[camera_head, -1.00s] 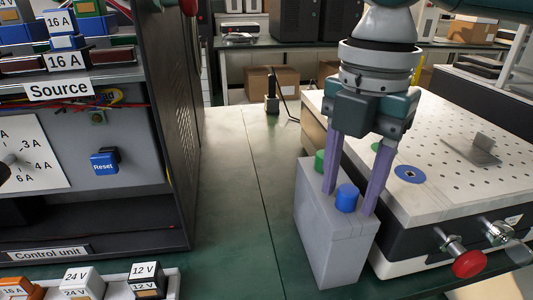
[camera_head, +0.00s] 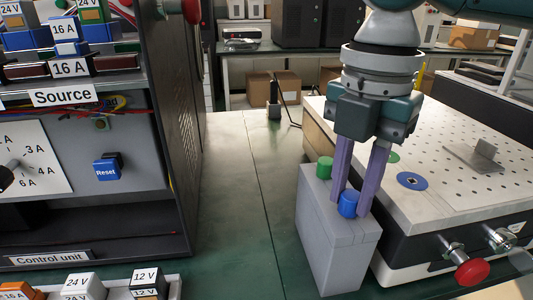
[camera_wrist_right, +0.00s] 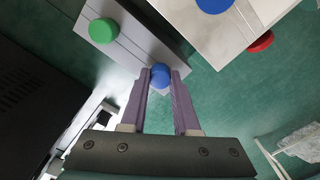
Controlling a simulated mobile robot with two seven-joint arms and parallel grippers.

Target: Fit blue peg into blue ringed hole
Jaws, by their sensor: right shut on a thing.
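The blue peg (camera_head: 348,205) stands upright at the top of a grey block (camera_head: 338,245). My right gripper (camera_head: 354,207) points down with its purple fingers closed around the blue peg. The right wrist view shows the blue peg (camera_wrist_right: 160,76) between the fingertips of my right gripper (camera_wrist_right: 161,78). The blue ringed hole (camera_head: 412,180) is on the light perforated top of the bench unit, to the right of the block. In the right wrist view only a blue part of this ring (camera_wrist_right: 214,3) shows at the top edge. My left gripper is not in view.
A green peg (camera_head: 325,167) stands in the same block, behind the blue one. A green ring (camera_head: 392,157) lies behind the gripper on the perforated top (camera_head: 440,205). A red knob (camera_head: 470,273) sticks out at the front. The control unit (camera_head: 90,215) stands at the left.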

